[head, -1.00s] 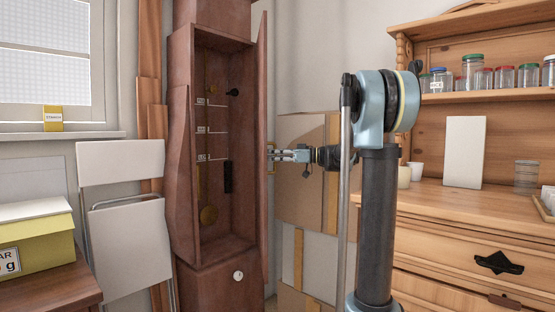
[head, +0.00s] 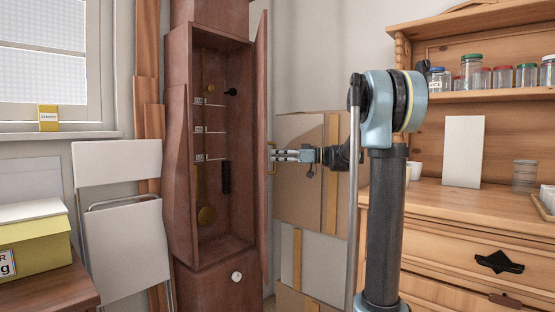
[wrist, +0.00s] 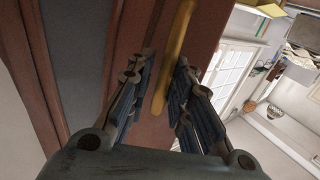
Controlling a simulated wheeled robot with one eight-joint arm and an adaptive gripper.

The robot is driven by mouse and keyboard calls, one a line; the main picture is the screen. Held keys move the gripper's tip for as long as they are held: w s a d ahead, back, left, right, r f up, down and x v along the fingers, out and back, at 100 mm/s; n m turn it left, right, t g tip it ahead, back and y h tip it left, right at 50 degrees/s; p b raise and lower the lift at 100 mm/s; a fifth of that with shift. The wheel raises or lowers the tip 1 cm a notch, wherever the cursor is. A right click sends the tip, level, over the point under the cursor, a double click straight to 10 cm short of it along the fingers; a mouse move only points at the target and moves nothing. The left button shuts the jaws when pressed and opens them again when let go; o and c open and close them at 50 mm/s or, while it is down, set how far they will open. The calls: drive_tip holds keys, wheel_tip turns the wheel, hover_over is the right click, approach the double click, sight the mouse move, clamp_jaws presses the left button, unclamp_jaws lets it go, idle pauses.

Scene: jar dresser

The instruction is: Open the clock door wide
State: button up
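My gripper (head: 274,156) is at the handle, reaching in from the right. In the wrist view my gripper (wrist: 165,95) has its fingers apart, with the bar between them and gaps visible beside it.
Cardboard panels (head: 300,190) lean against the wall behind my gripper. A wooden dresser (head: 450,215) with jars stands at the right. A folded white chair (head: 125,240) and a yellow box (head: 38,240) are at the left. Some floor room lies between case and dresser.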

drive_tip(key=shift+r, duration=0.15)
wheel_tip(320, 180, up, 10)
drive_tip(key=shift+f, duration=0.2)
idle(0.4)
drive_tip(key=shift+c, duration=0.3)
